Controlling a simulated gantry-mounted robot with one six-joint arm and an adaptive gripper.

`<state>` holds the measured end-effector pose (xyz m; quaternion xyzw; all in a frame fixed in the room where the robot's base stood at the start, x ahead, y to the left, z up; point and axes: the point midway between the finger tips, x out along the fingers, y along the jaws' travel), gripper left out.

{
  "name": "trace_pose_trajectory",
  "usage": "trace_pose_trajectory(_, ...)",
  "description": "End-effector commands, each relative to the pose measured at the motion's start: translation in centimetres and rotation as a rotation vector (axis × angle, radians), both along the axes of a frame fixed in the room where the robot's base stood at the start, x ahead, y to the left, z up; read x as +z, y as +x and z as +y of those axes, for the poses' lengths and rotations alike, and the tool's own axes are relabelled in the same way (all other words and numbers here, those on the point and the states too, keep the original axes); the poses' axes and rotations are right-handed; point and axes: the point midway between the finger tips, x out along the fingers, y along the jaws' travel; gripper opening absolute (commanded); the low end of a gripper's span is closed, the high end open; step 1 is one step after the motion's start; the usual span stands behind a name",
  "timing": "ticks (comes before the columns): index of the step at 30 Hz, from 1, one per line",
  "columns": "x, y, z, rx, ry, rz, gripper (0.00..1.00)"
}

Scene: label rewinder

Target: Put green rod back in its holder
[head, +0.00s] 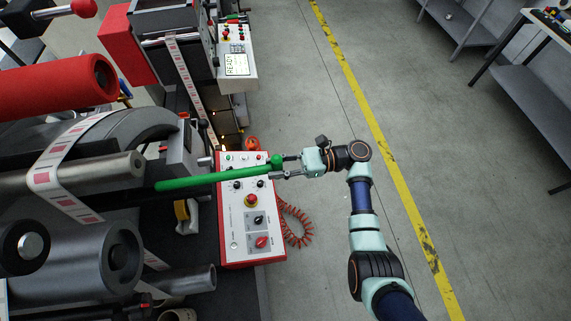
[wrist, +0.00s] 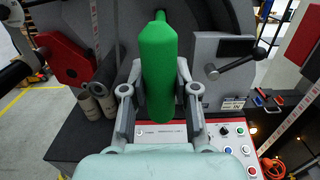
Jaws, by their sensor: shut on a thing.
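The green rod (head: 215,178) is long, with a thicker knob-like end at my gripper. My gripper (head: 279,167) is shut on that end and holds the rod roughly level above the red-edged control panel, its far end pointing left toward the machine rollers. In the wrist view the rod (wrist: 159,60) lies between the two fingers of my gripper (wrist: 160,72) and points away from the camera, its near end large. Its far part is mostly hidden behind the thick end there. I cannot make out the rod's holder in either view.
The control panel (head: 233,220) with knobs and buttons lies under the rod. Metal rollers (head: 85,170) and a red roller (head: 60,85) crowd the left. A coiled orange cable (head: 296,228) hangs at the panel's right. The floor (head: 330,100) on the right is open.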

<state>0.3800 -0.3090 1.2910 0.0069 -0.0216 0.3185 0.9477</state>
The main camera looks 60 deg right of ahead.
Motion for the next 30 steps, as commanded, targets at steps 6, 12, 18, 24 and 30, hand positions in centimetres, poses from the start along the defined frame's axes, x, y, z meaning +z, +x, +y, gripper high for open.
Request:
trace_pose_trajectory(6, -0.1, 1.4, 1.1, 0.001, 0.001, 0.0, 0.0)
trace_pose_trajectory(12, -0.1, 2.7, 2.0, 0.001, 0.001, -0.001, 0.0)
trace_pose_trajectory(18, -0.1, 4.0, 3.0, 0.001, 0.001, -0.001, 0.0)
trace_pose_trajectory(24, -0.2, 5.2, 4.0, 0.001, 0.001, -0.001, 0.0)
trace_pose_trajectory(30, -0.1, 5.3, 4.0, 0.0, 0.001, 0.0, 0.0)
